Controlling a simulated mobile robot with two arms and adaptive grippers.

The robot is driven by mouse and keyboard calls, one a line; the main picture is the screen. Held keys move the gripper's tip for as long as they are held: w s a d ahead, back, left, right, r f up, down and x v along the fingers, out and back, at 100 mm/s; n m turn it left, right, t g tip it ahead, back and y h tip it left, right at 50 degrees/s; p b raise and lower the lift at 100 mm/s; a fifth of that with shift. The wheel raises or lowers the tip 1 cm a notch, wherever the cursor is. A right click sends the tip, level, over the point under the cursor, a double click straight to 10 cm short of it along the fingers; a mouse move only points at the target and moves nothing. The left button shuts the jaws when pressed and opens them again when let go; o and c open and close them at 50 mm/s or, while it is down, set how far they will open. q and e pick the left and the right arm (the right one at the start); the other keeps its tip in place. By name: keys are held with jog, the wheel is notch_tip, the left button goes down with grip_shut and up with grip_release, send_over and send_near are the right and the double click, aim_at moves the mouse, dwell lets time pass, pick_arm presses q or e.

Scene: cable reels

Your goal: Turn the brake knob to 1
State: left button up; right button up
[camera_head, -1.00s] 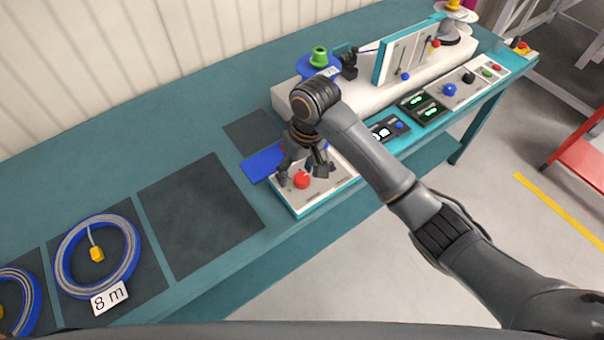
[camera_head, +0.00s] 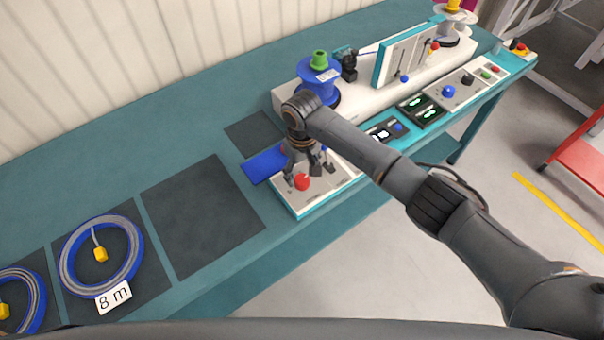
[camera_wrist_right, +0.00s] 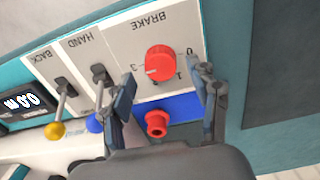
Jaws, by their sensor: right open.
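The red brake knob (camera_head: 302,183) sits on the white panel marked BRAKE (camera_wrist_right: 152,28). It also shows in the right wrist view (camera_wrist_right: 161,60), with a white mark at its lower left, roughly on the side of the 3. The exact setting is hard to tell. The 0 is on the knob's right side. My right gripper (camera_head: 309,175) is open above the panel, pointing down. In the right wrist view its fingers (camera_wrist_right: 163,88) stand apart on either side, with the knob between and a little beyond the tips. My left gripper is not in view.
HAND and BACK levers (camera_wrist_right: 99,72) stand beside the knob. A small red part (camera_wrist_right: 156,124) shows over a blue plate (camera_head: 264,165). A blue reel (camera_head: 319,80) stands behind my arm. A cable coil (camera_head: 101,257) marked 8 m lies left; a dark mat (camera_head: 203,215) is empty.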

aim_at(302, 181)
jog(key=shift+f, duration=1.3)
jog(key=c, duration=1.2)
